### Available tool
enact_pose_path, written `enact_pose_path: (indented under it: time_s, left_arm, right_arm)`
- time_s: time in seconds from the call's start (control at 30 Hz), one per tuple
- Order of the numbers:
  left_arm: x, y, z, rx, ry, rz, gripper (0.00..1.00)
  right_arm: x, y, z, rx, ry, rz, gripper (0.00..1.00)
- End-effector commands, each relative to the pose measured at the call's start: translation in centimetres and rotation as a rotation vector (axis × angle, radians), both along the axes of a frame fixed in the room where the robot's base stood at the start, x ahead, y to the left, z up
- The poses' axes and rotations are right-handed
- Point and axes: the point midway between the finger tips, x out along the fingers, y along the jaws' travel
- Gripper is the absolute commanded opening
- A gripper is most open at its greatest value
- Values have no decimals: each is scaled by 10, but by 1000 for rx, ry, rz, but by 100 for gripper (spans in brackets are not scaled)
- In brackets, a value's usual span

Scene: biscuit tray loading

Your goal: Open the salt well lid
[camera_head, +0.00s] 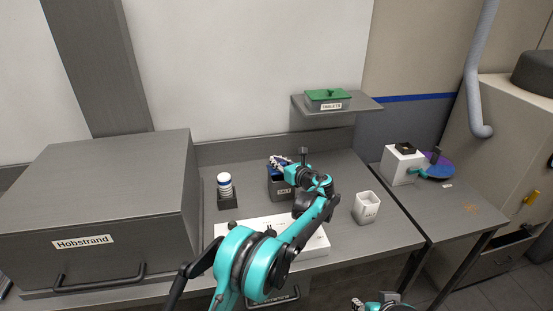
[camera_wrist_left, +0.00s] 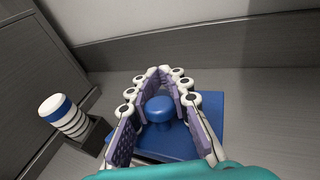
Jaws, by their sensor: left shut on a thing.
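The salt well (camera_head: 281,189) is a dark box labelled SALT on the grey worktop, right of the middle. Its blue lid (camera_wrist_left: 208,112) has a round blue knob (camera_wrist_left: 159,109) and shows clearly in the left wrist view. My left gripper (camera_head: 281,161) is above the well, with its fingers (camera_wrist_left: 165,85) closed around the knob. The arm hides much of the lid in the head view, and I cannot tell whether the lid is raised from the well. My right arm shows only as a small part at the bottom edge, and its jaws cannot be made out.
A striped white and blue stack (camera_head: 225,185) stands in a dark holder left of the well. A white tray (camera_head: 226,227) lies in front, partly behind my arm. A white open cup (camera_head: 367,209) stands right. A large Hobstrand box (camera_head: 90,215) fills the left; a shelf (camera_head: 362,104) hangs behind.

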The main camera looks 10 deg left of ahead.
Motion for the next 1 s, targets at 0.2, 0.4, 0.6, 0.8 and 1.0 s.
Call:
enact_pose_path:
  time_s: [0.2,0.4,0.6,0.8,1.0]
  left_arm:
    - [7,2,10,-52,158,2,0]
    - [12,4,11,-93,283,1,0]
    - [16,5,10,-119,368,1,0]
    - [18,6,9,-132,407,0,0]
    - [18,6,8,-134,414,0,0]
  right_arm:
    - [0,0,32,0,0,0,40]
    - [0,0,51,0,0,0,40]
    - [0,0,63,0,0,0,40]
    - [0,0,68,0,0,0,40]
    - [0,0,68,0,0,0,40]
